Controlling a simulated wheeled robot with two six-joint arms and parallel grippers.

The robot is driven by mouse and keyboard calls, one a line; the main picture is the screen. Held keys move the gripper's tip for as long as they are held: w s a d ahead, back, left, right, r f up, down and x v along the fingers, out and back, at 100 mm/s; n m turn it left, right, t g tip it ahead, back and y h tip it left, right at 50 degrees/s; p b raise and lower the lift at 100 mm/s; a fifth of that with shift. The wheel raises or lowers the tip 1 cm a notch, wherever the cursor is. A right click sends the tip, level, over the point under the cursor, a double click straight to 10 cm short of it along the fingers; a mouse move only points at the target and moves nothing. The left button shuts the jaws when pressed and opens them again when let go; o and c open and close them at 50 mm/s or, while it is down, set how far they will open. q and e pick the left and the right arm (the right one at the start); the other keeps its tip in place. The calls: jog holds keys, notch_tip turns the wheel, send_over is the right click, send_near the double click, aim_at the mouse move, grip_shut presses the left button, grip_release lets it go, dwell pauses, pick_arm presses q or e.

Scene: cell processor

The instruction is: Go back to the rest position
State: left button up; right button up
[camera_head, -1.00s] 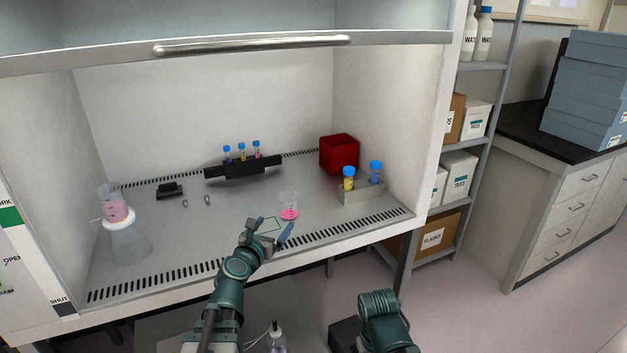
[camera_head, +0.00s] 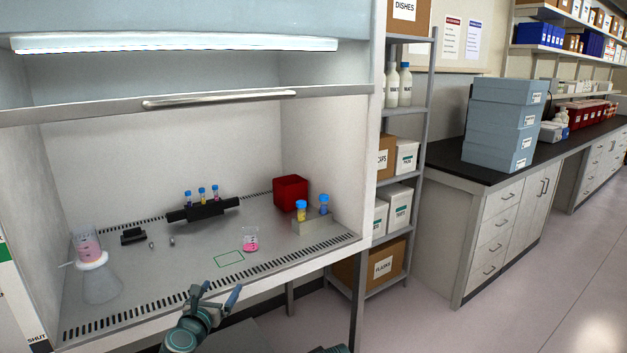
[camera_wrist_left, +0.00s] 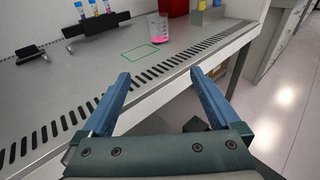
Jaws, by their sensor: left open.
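My left gripper (camera_head: 217,296) is open and empty in the head view, just in front of the cabinet's front edge. Its two blue fingers are spread wide in the left wrist view (camera_wrist_left: 160,92), with nothing between them. A small beaker with pink liquid (camera_head: 251,240) stands on the cabinet floor beside a green outlined rectangle (camera_head: 229,258). The beaker also shows in the left wrist view (camera_wrist_left: 157,29), beyond the fingers and apart from them. My right gripper is not visible; only a bit of dark arm shows at the bottom edge.
The cabinet floor holds a black tube rack (camera_head: 203,210), a red bin (camera_head: 291,193), a grey block with two capped bottles (camera_head: 318,226) and a flask-and-filter set (camera_head: 101,282) at left. The raised sash (camera_head: 200,101) spans above. A shelf unit (camera_head: 408,112) stands right.

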pick_arm(q)
jog(key=s+d+f+m+g+h, duration=0.25)
jog(key=d+f+m+g, duration=0.2)
jog(key=m, duration=0.45)
jog(key=s+d+f+m+g+h, duration=0.1)
jog(key=s+d+f+m+g, duration=0.2)
jog(key=d+f+m, duration=0.45)
jog(key=s+a+f+m+g+y, duration=0.2)
jog(key=s+f+m+g, duration=0.15)
jog(key=s+m, duration=0.4)
jog(key=s+a+f+m+g+y, duration=0.3)
jog(key=s+m+g, duration=0.15)
jog(key=m, duration=0.55)
jog(key=s+d+r+m+y+p, duration=0.1)
jog(key=s+d+r+m+p, duration=0.3)
jog(key=s+d+r+p, duration=0.3)
jog(key=d+r+g+p, duration=0.1)
jog(key=d+r+p, duration=0.3)
jog(key=shift+r+m+p, duration=0.25)
jog(key=shift+m+p, duration=0.05)
jog(key=shift+w, duration=0.1)
